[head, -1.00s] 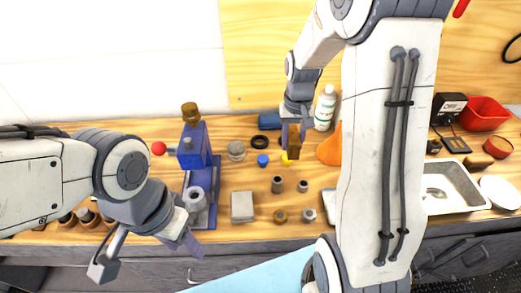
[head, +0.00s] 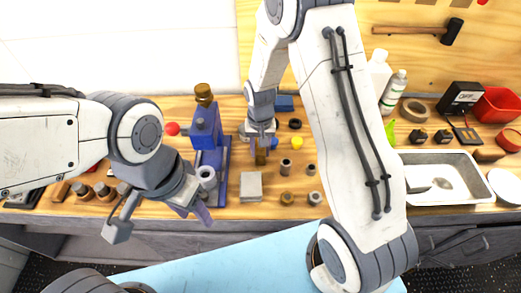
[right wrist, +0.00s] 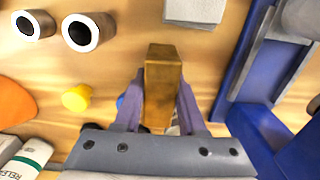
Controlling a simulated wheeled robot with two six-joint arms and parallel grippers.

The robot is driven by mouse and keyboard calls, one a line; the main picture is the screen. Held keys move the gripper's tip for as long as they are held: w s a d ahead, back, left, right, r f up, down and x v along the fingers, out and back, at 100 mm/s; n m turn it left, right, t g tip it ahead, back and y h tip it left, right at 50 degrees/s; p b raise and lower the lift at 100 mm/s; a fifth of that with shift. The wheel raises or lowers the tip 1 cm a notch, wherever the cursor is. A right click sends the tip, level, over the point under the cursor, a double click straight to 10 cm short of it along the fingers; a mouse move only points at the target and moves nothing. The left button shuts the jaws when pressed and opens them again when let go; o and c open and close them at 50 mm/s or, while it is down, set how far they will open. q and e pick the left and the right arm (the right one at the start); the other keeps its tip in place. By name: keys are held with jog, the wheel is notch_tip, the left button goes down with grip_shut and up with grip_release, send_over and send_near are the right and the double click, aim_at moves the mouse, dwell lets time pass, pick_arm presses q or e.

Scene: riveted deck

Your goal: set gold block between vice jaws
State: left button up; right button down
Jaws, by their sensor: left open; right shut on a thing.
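My right gripper (head: 262,138) is shut on the gold block (head: 261,156), held over the wooden bench. In the right wrist view the block (right wrist: 163,85) stands between the two purple fingers (right wrist: 160,108). A blue bench device (head: 205,130), probably the vice, stands to the left, with a brown knob on top and a red ball handle. It also shows in the right wrist view (right wrist: 262,135), apart from the block. Its jaws cannot be made out clearly. My left gripper (head: 190,204) is open and empty in front of the device, near the bench's front edge.
A grey square block (head: 251,186) lies below the held block. Several small cylinders (head: 286,167) and a yellow piece (head: 297,143) stand to the right. A metal tray (head: 440,165), a red bin (head: 497,104) and bottles (head: 393,92) are further right.

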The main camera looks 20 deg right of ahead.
jog(key=shift+f, duration=0.6)
jog(key=c, duration=0.9)
grip_release()
jog(key=shift+f, duration=0.2)
jog(key=o, duration=0.4)
jog(key=shift+r, duration=0.1)
jog(key=shift+r, duration=0.1)
